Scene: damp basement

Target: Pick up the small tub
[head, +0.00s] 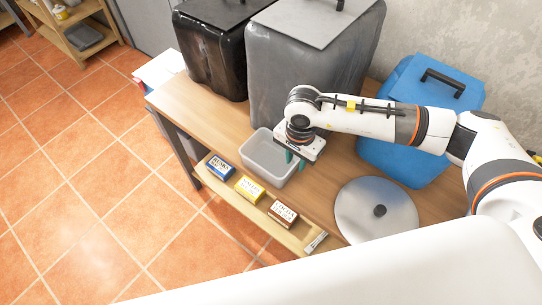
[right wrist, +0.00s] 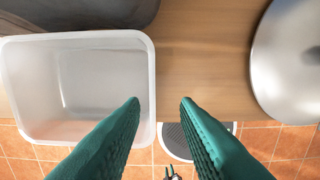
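The small tub (head: 252,163) is a pale grey, open, roughly square container that looks empty. It stands on the wooden table near its front edge. My right gripper (head: 295,161) is at the tub's right side in the head view, pointing down. In the right wrist view the tub (right wrist: 152,75) fills the upper left. The green fingers of my right gripper (right wrist: 160,102) are apart with nothing held. The tub's right wall shows between the fingertips, the left finger overlapping the tub's inside; the height gap is unclear. My left gripper is not in view.
A round metal lid (head: 364,215) lies to the right on the table (head: 336,163). A blue bin (head: 408,140), grey bin (head: 300,75) and black bin (head: 213,50) stand behind. Blue (head: 220,167), yellow (head: 249,188) and brown (head: 283,213) boxes sit on a ledge in front.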

